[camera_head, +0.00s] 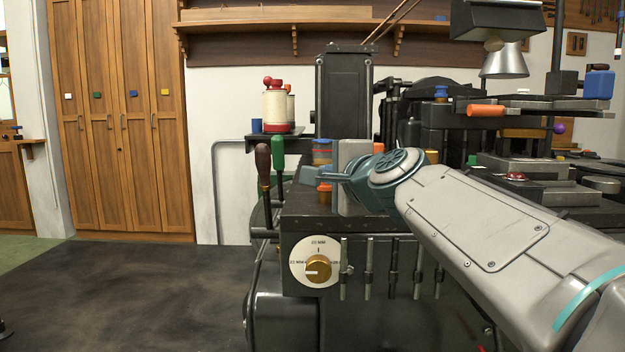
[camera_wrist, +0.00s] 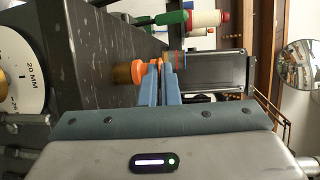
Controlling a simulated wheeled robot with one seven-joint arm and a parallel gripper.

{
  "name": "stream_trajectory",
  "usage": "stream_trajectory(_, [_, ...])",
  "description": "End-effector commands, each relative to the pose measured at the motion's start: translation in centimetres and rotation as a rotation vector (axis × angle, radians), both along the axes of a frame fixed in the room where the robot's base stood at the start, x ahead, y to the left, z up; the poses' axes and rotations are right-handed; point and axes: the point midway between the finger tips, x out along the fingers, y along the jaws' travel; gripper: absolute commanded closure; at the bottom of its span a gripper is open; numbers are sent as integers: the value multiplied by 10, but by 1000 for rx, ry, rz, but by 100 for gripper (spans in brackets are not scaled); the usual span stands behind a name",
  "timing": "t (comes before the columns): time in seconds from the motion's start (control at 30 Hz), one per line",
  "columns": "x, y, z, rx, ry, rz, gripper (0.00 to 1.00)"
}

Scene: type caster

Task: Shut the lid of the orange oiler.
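The orange oiler (camera_wrist: 138,70) shows in the wrist view as an orange top on a brass body, just left of my fingertips. More orange, perhaps its lid, shows right at the tips. In the head view the oiler's orange part (camera_head: 325,188) is just below my fingertips, on the dark machine top. My gripper (camera_head: 335,175) points left over it. In the wrist view my gripper's (camera_wrist: 160,68) blue fingers are close together with almost no gap. I cannot see clearly whether they touch the orange part. The fingers hide part of the oiler.
Another oiler (camera_head: 322,152) with a blue top stands behind. Green and brown handled tools (camera_head: 278,148) stand to the left. A dial (camera_head: 317,262) is on the machine's front. There is free air to the left of the machine.

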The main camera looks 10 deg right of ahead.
Motion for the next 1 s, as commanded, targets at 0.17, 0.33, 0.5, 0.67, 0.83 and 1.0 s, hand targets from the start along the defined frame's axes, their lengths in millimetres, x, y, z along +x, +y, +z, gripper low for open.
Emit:
stream_trajectory(0.17, [0, 0, 0, 0, 0, -1, 100])
stream_trajectory(0.33, [0, 0, 0, 0, 0, -1, 92])
stream_trajectory(0.5, [0, 0, 0, 0, 0, -1, 76])
stream_trajectory(0.67, [0, 0, 0, 0, 0, 0, 76])
stream_trajectory(0.83, [0, 0, 9, 0, 0, 0, 76])
stream_trajectory(1.0, [0, 0, 31, -1, 0, -1, 76])
